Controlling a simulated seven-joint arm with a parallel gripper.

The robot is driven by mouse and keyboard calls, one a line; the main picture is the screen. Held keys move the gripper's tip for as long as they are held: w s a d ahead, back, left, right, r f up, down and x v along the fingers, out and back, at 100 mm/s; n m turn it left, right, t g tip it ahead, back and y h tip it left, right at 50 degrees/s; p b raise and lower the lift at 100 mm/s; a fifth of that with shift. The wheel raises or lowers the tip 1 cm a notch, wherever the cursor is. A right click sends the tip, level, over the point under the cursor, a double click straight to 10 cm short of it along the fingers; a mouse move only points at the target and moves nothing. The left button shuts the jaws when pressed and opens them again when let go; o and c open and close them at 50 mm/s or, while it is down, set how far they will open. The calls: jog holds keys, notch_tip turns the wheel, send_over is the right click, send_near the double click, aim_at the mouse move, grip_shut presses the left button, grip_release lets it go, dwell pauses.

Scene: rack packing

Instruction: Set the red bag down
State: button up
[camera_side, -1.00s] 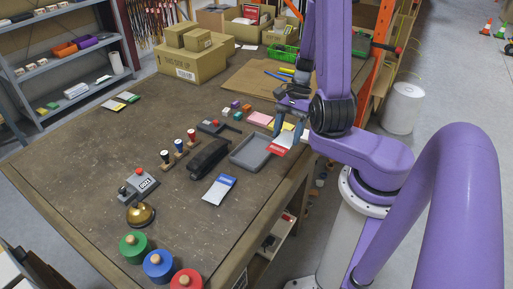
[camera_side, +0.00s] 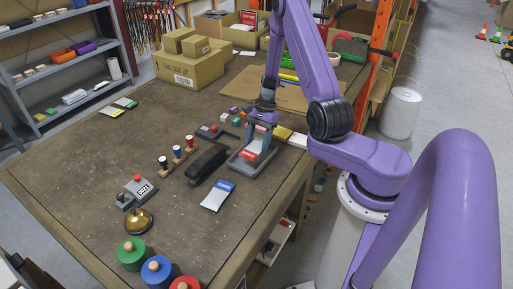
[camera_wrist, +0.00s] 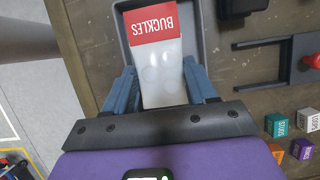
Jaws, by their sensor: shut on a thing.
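The red bag (camera_side: 249,155) has a red top marked BUCKLES and a clear lower part with pale round shapes inside. It is over the grey tray (camera_side: 236,166), within its outline; I cannot tell whether it touches the tray floor. My gripper (camera_side: 262,138) is shut on the bag's clear end. In the wrist view, the red bag (camera_wrist: 153,25) lies between the two blue fingers of my gripper (camera_wrist: 162,90), with the grey tray (camera_wrist: 202,38) around its far end.
A blue-topped bag (camera_side: 217,195) lies in front of the tray. A black stapler-like object (camera_side: 207,163) stands close to its left. Small coloured cubes (camera_side: 234,110) and a yellow packet (camera_side: 283,132) are behind and beside it.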

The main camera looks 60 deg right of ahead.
aim_at(258, 140)
jog(key=shift+w+f, duration=0.15)
jog(key=shift+f, duration=0.1)
jog(key=shift+w+f, duration=0.1)
jog(key=shift+f, duration=1.5)
jog(key=shift+f, duration=0.1)
jog(key=o, duration=1.1)
jog(key=shift+d, duration=0.1)
jog(key=shift+o, duration=0.2)
